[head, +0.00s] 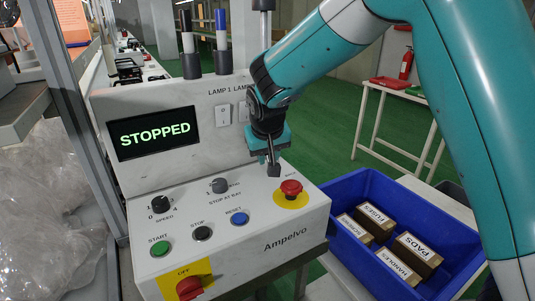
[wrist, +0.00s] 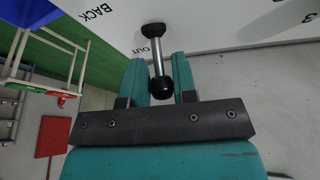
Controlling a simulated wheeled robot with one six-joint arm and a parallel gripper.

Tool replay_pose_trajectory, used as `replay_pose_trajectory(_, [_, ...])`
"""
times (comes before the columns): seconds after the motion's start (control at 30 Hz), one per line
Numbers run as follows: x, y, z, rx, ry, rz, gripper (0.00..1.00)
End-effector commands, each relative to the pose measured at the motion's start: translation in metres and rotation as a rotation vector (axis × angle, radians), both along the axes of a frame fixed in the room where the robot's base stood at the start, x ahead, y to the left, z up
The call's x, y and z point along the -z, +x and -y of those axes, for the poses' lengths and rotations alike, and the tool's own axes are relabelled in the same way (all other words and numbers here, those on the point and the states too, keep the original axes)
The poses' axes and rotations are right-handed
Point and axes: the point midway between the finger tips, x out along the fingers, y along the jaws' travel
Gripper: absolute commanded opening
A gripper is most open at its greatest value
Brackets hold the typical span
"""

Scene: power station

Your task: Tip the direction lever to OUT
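The direction lever (wrist: 157,60) shows in the wrist view as a thin metal rod with a black ball knob and a dark round base on the pale panel. The word BACK is printed to its left, and the word OUT lies close beside the rod, partly covered. My gripper (wrist: 160,88) has its two teal fingers on either side of the rod and knob, with gaps visible, so it looks open around the lever. In the head view my gripper (head: 272,168) points down over the right part of the console (head: 285,228), and I cannot make out the lever there.
The display (head: 154,132) reads STOPPED. A red emergency button (head: 291,188) on a yellow ring is close right of my gripper. Knobs and START, STOP and RESET buttons are to the left. A blue crate (head: 350,268) with labelled boxes stands right of the console.

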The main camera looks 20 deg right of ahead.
Motion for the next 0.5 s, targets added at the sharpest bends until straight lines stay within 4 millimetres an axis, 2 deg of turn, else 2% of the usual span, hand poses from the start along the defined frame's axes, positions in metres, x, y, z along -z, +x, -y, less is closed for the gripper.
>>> replay_pose_trajectory(0.23, [0.003,-0.002,0.0,0.0,0.006,0.03,0.02])
replay_pose_trajectory(0.5, [0.006,-0.012,0.002,0.001,0.046,0.232,0.02])
